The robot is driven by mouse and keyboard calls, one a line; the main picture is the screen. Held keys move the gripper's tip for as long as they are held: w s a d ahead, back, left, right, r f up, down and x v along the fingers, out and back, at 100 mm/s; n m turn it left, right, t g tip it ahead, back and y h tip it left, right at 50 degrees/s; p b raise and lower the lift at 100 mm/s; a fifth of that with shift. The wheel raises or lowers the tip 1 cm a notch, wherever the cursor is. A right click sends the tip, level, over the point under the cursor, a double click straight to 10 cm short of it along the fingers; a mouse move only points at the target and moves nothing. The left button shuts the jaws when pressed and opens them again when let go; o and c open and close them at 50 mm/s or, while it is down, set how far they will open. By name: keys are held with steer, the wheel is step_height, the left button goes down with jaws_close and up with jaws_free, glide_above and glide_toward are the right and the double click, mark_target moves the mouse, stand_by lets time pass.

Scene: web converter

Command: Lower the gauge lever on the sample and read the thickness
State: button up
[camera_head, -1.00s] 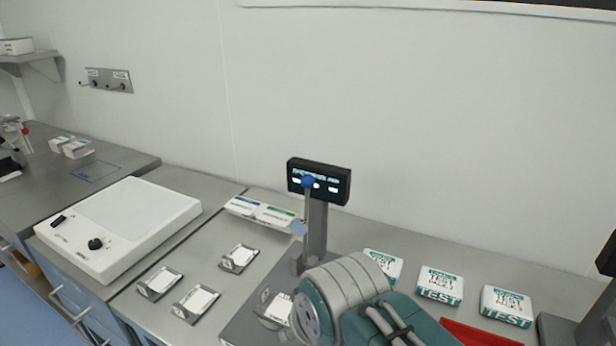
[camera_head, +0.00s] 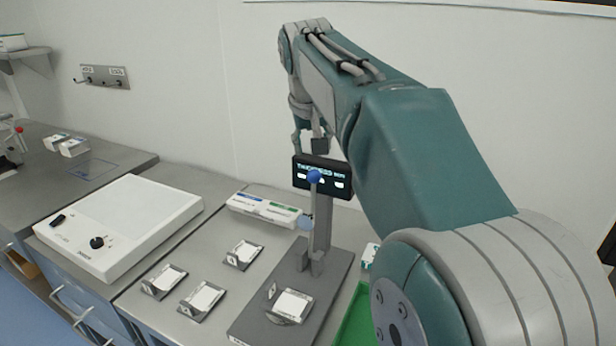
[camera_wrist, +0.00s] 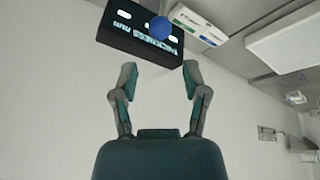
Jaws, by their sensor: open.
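The thickness gauge has a grey post on a grey base (camera_head: 252,326) and a black display (camera_head: 341,183), lettered "THICKNESS mm", with white marks but no number I can read. Its lever stands raised, with a blue ball knob (camera_head: 314,176) in front of the display. A white sample (camera_head: 293,304) in a small holder lies on the base. My gripper (camera_head: 309,143) is open and empty, just above the display, partly hidden by my arm. In the wrist view, the display (camera_wrist: 125,38) and knob (camera_wrist: 160,28) appear beyond the open fingertips (camera_wrist: 160,74).
Several sample holders (camera_head: 203,298) lie left of the gauge. A white box with blue and green labels (camera_head: 262,209) lies behind them. A white light-box device (camera_head: 135,215) stands further left. A green tray (camera_head: 357,318) shows to the right, partly hidden by my arm.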

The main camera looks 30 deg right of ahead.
mark_target(313, 172)
steer(key=x, duration=1)
steer(key=shift+w+f, duration=0.1)
steer(key=shift+f, duration=0.2)
jaws_close()
